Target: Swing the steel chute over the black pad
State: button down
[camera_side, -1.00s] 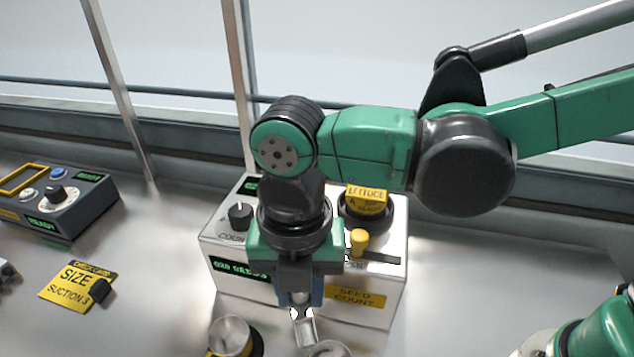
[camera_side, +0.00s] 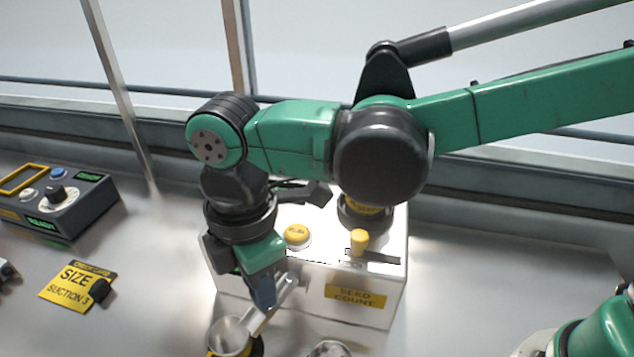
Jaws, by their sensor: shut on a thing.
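My gripper (camera_side: 262,292) is shut on the steel chute (camera_side: 284,290), a narrow bright trough in front of the white seed counter (camera_side: 365,318). The chute slants down to the left, and its lower end is close to the rim of a metal cup (camera_side: 231,336) at the bottom edge. I cannot tell whether chute and cup touch. The cup has yellow and black around its base. A dark edge (camera_side: 258,346) shows at its right side; I cannot tell if this is the black pad.
The counter carries a yellow button (camera_side: 297,235), a yellow-knobbed lever (camera_side: 358,240) and a dark hopper (camera_side: 365,218) partly behind my arm. Another metal rim (camera_side: 329,349) is cut off at the bottom. A control box (camera_side: 58,205) and a SIZE card (camera_side: 75,285) lie left.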

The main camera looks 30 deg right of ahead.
jog(key=shift+w+a+m, duration=0.1)
jog(key=shift+w+m, duration=0.25)
jog(key=shift+m, duration=0.55)
jog(key=shift+w+a+m, duration=0.1)
jog(key=shift+w+m, duration=0.25)
jog(key=shift+m, duration=0.55)
jog(key=shift+w+d, duration=0.1)
jog(key=c, duration=0.6)
grip_release()
notch_tip(320, 180, up, 6)
jog(key=shift+f, duration=0.2)
